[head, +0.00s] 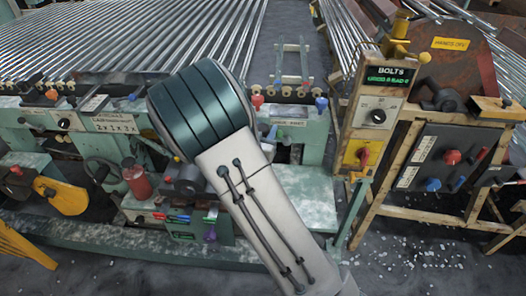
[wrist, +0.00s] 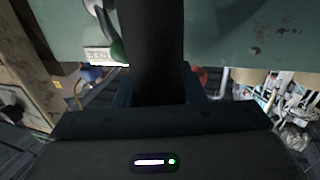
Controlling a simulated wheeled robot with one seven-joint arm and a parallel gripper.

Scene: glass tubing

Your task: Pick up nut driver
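I cannot identify the nut driver with certainty. A small purple-handled item (head: 210,235) and several small coloured items lie on the green machine's lower ledge in the head view, too small to name. In the wrist view, a green and pale grey item (wrist: 112,38) is at the upper left, partly behind a dark upright bar. My gripper (wrist: 158,90) shows dark at the bottom and centre of the wrist view. The bar runs up between its sides, and I cannot tell whether it is held. My arm hides the gripper in the head view.
The green machine (head: 80,232) spans the left and middle, with long glass tubes (head: 140,40) behind it. A wooden-framed panel stand (head: 425,160) and a bolts sign post (head: 378,100) stand at the right. The grey floor (head: 410,265) at the lower right is mostly open, with scattered pale bits.

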